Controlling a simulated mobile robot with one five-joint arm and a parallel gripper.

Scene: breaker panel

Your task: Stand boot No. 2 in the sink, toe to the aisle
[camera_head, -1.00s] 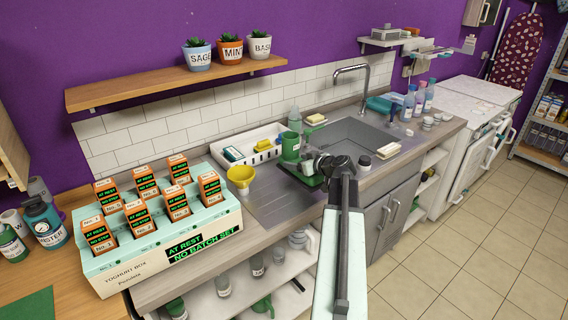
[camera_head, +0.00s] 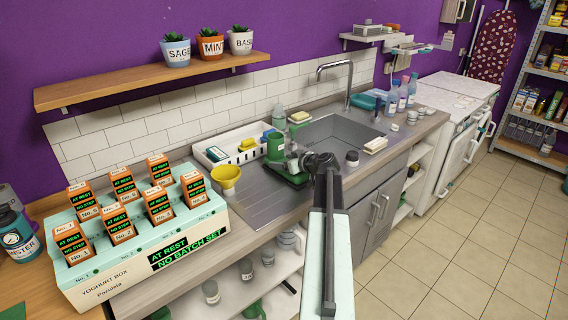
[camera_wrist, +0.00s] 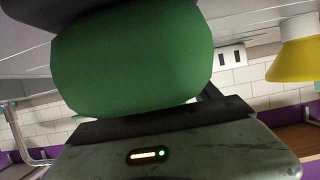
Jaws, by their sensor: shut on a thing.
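A green item that looks like the boot (camera_head: 275,147) shows at my gripper (camera_head: 300,165) in the head view, over the drainboard just left of the sink. In the wrist view a smooth green body (camera_wrist: 135,62) fills the space between my dark jaws, which are shut on it. No number can be read on it, and the arm hides part of it, so its toe direction cannot be told. The grey sink (camera_head: 345,128) is to the right of my gripper, with a tall curved tap behind it. The sink's basin looks empty where it shows.
A yellow funnel (camera_head: 226,178) and a white rack (camera_head: 238,145) stand left of my gripper. A dark jar (camera_head: 352,158) and a white-topped block (camera_head: 375,145) sit at the sink's front edge. Bottles (camera_head: 402,95) stand beyond it. The tiled aisle (camera_head: 450,240) is clear.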

